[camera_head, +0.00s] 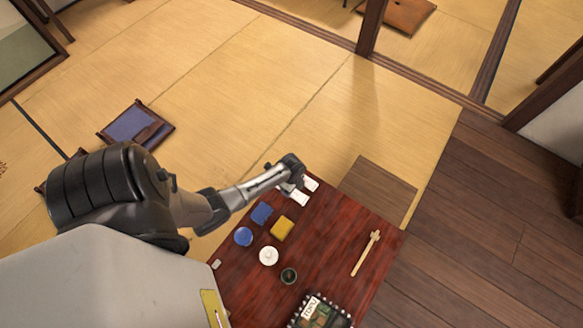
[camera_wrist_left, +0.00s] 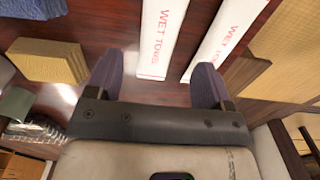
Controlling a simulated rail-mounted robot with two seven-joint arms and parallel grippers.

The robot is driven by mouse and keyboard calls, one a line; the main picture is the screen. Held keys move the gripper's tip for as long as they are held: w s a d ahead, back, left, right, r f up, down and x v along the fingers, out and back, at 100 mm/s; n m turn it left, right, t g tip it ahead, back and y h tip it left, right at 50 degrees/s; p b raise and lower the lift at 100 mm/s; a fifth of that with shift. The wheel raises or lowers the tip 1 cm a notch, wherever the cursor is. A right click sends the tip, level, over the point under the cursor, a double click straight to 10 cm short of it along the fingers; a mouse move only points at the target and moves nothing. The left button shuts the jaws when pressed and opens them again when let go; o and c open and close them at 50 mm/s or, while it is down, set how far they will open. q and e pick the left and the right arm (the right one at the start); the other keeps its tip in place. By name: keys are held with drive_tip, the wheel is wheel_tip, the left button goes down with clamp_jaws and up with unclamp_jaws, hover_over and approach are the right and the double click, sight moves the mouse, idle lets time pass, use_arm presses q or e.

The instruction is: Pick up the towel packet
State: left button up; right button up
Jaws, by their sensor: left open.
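Two white packets lettered "WET TOWEL" in red lie on the dark red table (camera_head: 330,235) near its far left corner. In the head view one packet (camera_head: 311,183) is farther right and the other (camera_head: 300,198) nearer. In the left wrist view one packet (camera_wrist_left: 162,40) reaches down between the fingers; the other (camera_wrist_left: 228,38) slants to the right, its lower end close to the right-hand finger. My left gripper (camera_wrist_left: 157,80) is open and empty beside them; in the head view the gripper (camera_head: 290,184) partly hides them. My right gripper is not in view.
A yellow block (camera_head: 282,228) and a blue block (camera_head: 261,213) lie nearby on the table. A blue round dish (camera_head: 243,236), a white pot (camera_head: 268,256), a dark cup (camera_head: 288,276), a wooden utensil (camera_head: 366,253) and a TOFU box (camera_head: 315,312) stand farther off. The table's middle is clear.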

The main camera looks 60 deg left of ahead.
use_arm(q)
wheel_tip(320, 180, down, 5)
drive_tip(key=b, duration=0.3)
drive_tip(key=shift+s+b, duration=0.1)
drive_tip(key=shift+b, duration=0.2)
drive_tip(key=shift+r, duration=0.1)
drive_tip(key=shift+c, duration=0.6)
drive_tip(key=c, duration=0.9)
